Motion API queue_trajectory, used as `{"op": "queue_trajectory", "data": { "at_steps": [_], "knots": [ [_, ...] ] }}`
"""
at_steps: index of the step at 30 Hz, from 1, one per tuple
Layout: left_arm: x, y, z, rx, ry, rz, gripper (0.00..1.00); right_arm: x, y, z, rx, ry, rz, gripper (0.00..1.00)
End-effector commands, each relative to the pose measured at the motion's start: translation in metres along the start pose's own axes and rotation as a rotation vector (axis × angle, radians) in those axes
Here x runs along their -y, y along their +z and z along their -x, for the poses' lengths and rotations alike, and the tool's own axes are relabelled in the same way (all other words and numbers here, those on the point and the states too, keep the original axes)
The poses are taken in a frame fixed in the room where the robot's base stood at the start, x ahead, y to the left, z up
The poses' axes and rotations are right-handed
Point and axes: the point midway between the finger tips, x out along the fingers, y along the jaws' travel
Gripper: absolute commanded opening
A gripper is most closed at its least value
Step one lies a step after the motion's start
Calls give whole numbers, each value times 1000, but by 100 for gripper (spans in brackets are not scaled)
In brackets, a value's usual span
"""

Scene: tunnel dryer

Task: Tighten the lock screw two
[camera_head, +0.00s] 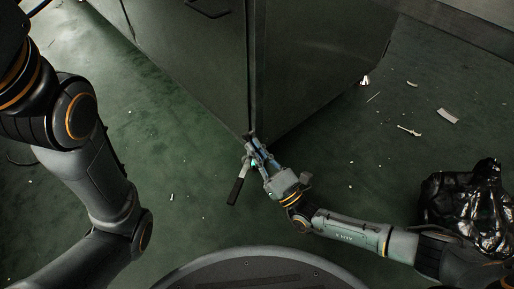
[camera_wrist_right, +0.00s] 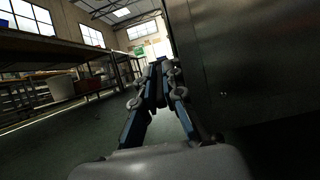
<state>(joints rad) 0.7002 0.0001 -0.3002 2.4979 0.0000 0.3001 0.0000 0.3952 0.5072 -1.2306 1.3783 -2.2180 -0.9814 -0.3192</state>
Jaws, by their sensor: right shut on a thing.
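My right gripper (camera_head: 253,143) is at the lower front corner of the dark metal cabinet (camera_head: 190,65), with its fingertips close to the corner. It is shut on a black-handled tool (camera_head: 237,190), whose grey metal end is at the fingers and whose handle slants down to the left above the floor. In the right wrist view my right gripper's fingers (camera_wrist_right: 158,72) come together beside the cabinet wall (camera_wrist_right: 240,70). The lock screw cannot be made out; the fingers and the tool's head cover the corner. My left arm shows at the left, but its gripper is out of view.
The green floor (camera_head: 165,165) is open around the corner, with small scraps (camera_head: 447,116) at the right. A shiny black bag (camera_head: 480,210) lies at the right by my right arm. Shelving with a white bucket (camera_wrist_right: 61,88) stands farther off in the right wrist view.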

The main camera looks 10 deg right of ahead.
Motion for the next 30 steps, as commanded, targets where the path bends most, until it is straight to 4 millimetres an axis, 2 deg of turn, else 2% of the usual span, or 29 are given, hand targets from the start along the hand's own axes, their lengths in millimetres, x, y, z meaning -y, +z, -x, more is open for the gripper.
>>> {"op": "queue_trajectory", "data": {
  "at_steps": [9, 25, 27, 29, 30],
  "knots": [
    [0, -1, 0, -3, 0, 0, 45, -1, -6, 0, 116, 0, -1, 0],
    [0, -2, 0, -4, 0, 0, 45, 0, -7, 1, 138, -1, 0, 0],
    [0, -2, 0, -4, 0, 0, 45, 0, -7, 1, 138, -1, 0, 19],
    [0, -2, 0, -4, 0, 0, 45, 0, -7, 1, 138, -1, 0, 31],
    [0, -2, 0, -4, 0, 0, 45, 0, -7, 1, 138, -1, 0, 32]
  ]
}}
